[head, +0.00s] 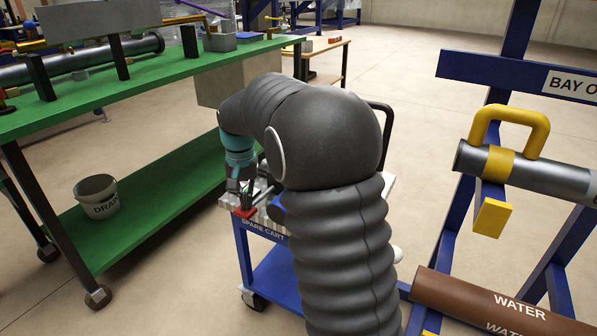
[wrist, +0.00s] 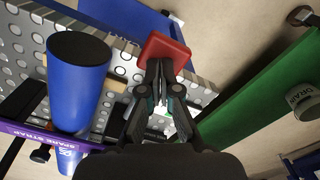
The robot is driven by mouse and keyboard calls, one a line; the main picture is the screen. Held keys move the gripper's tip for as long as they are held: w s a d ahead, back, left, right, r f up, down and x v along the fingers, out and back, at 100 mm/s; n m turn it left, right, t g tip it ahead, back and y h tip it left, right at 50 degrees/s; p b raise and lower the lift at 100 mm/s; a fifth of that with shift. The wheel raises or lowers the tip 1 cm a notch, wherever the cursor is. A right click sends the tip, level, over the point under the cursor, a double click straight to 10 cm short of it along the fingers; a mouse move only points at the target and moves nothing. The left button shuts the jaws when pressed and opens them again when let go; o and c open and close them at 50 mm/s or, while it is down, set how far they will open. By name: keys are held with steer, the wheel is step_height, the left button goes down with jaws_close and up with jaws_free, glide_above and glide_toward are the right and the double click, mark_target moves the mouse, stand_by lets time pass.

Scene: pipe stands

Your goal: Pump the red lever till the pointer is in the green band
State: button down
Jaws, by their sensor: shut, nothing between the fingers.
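My gripper (head: 238,188) reaches down over the cart, with its fingertips close above a red piece (head: 244,212). In the wrist view my gripper (wrist: 160,70) is shut with nothing between its fingers. The red piece (wrist: 164,47), seemingly the end of the red lever, is right at the fingertips there. I cannot tell whether they touch. The rest of the lever is hidden by my gripper and arm. No gauge, pointer or green band can be made out in either view.
A blue cylinder (wrist: 78,85) stands on the perforated cart top (wrist: 28,45), beside my gripper. A purple spare strap (wrist: 40,137) lies near it. The blue spare cart (head: 272,288) stands between a green bench (head: 150,72) with a drain bucket (head: 97,196) and a blue pipe stand (head: 466,200).

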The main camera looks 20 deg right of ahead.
stand_by(0.3)
step_height(320, 180, up, 5)
steer(key=p, duration=0.4)
steer(key=shift+r, duration=1.05)
steer(key=shift+f, duration=0.15)
steer(key=shift+f+b, duration=2.05)
steer(key=shift+f, duration=1.45)
